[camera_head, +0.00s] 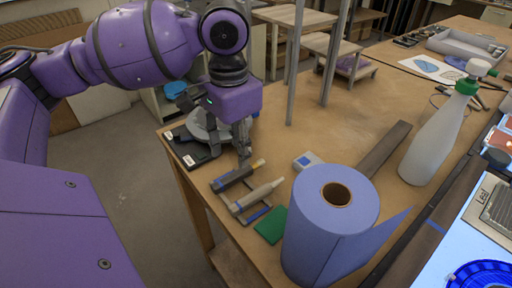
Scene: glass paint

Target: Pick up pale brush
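A pale, slim tool (258,195), which looks like the pale brush, lies on the wooden table near its front left edge, with its narrow tip pointing to the upper right. A darker brush with a tan tip (237,175) lies just behind it. My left gripper (240,152) points down just behind these two tools and appears apart from the pale one. Its fingers overlap one another and a grey round object in the view, so their gap is unclear. I see nothing held in it. My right gripper is not in view.
A large blue paper roll (310,235) stands right of the tools, with a green pad (271,225) beside it. A black scale-like device (187,150) is at the table's left edge. The middle of the table (330,125) is largely clear.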

